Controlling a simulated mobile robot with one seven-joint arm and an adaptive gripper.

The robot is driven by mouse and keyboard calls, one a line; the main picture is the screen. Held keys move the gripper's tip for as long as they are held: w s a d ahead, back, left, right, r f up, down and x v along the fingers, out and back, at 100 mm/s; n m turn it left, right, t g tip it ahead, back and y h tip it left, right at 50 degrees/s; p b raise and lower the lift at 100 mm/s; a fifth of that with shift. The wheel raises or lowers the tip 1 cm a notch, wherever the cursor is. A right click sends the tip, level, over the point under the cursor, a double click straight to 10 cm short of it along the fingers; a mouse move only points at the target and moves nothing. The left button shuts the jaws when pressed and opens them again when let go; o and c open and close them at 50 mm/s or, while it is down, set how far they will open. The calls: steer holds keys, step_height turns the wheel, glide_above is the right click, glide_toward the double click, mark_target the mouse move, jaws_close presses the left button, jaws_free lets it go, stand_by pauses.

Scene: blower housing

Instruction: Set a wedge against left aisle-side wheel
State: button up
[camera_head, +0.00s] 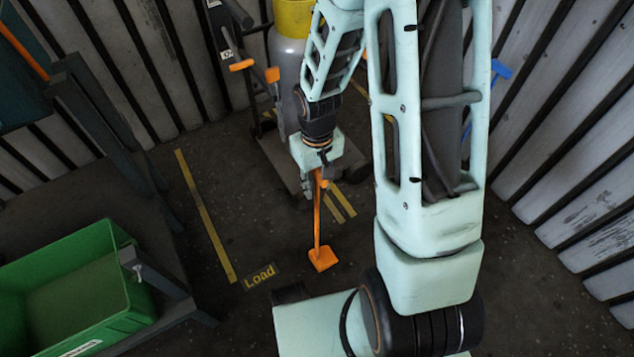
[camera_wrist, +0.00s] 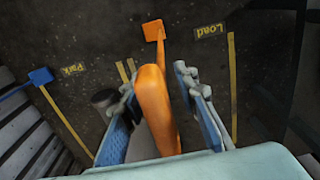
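An orange wedge (camera_head: 322,258) is a small block at the end of a long orange handle. My gripper (camera_head: 318,180) is around the handle's upper end, with the block hanging down near the floor. In the wrist view the handle lies between the blue-padded fingers (camera_wrist: 160,112), and the orange block (camera_wrist: 153,31) shows beyond them. Whether the block touches the floor is unclear. A cart (camera_head: 280,165) carrying a grey cylinder (camera_head: 289,60) with a yellow top stands behind my gripper. A dark round part (camera_wrist: 104,98), perhaps a wheel, shows beside the left finger. My arm hides part of the cart.
Yellow floor lines (camera_head: 205,215) and a "Load" mark (camera_head: 259,276) lie near the wedge. A "Park" mark (camera_wrist: 75,68) and a blue wedge-like piece (camera_wrist: 41,76) lie on the other side. A green crate (camera_head: 75,285) is at left. Corrugated walls (camera_head: 575,120) enclose the area.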

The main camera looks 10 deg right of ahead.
steer(key=shift+r, duration=0.1)
step_height(320, 180, up, 12)
steer(key=p, duration=0.4)
steer(key=shift+r, duration=0.1)
stand_by(0.4)
